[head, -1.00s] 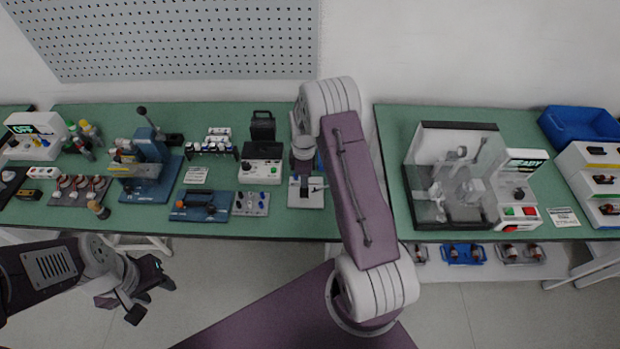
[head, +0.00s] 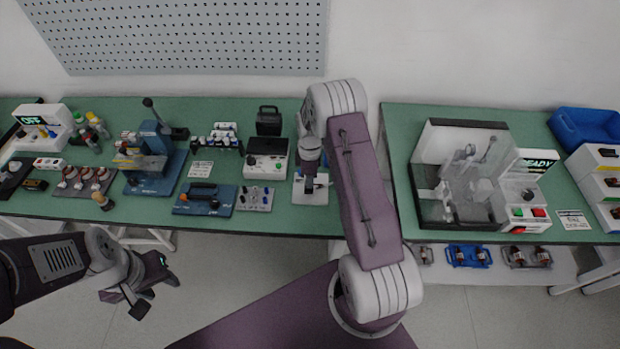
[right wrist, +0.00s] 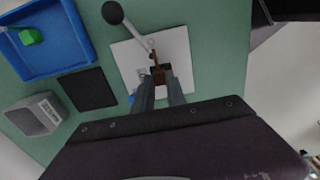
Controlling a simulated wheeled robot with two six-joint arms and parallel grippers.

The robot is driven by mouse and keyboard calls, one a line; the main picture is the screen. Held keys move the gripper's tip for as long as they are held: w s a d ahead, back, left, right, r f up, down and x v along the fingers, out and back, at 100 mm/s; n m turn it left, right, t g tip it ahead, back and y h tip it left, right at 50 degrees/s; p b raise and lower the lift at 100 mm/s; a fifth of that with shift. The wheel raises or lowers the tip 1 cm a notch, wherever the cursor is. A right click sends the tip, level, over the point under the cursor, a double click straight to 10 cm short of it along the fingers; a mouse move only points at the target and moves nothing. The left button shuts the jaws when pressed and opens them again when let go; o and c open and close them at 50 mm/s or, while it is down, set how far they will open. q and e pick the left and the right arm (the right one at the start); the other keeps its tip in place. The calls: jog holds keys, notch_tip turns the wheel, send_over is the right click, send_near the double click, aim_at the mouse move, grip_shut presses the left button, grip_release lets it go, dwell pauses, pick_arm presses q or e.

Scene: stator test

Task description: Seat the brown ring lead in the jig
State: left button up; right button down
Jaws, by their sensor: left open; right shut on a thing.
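In the right wrist view a small brown piece, apparently the brown ring lead (right wrist: 158,77), is between the fingertips of my right gripper (right wrist: 160,84), which is shut on it. It is over a white plate (right wrist: 180,45), apparently the jig's base, at a dark block; whether it touches the block I cannot tell. A lever with a black ball (right wrist: 112,12) reaches over the plate. In the head view the white plate (head: 312,197) lies at the bench's front edge, mostly under my right gripper (head: 309,184). My left gripper (head: 150,292) is open and empty, in front of the bench.
A blue tray (right wrist: 75,30) with a green block, a black pad (right wrist: 88,90) and a grey box (right wrist: 35,115) lie beside the plate. In the head view a control box (head: 266,160) and a connector board (head: 254,198) stand left of it. A clear-covered tester (head: 460,175) stands on the right bench.

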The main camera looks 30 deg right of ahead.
jog(key=shift+s+f, duration=0.1)
jog(key=shift+f, duration=0.65)
dwell(0.8)
jog(key=c, duration=1.3)
grip_release()
jog(key=shift+r, duration=0.15)
notch_tip(320, 180, up, 9)
jog(key=shift+f+b, duration=0.1)
jog(key=shift+b, duration=0.7)
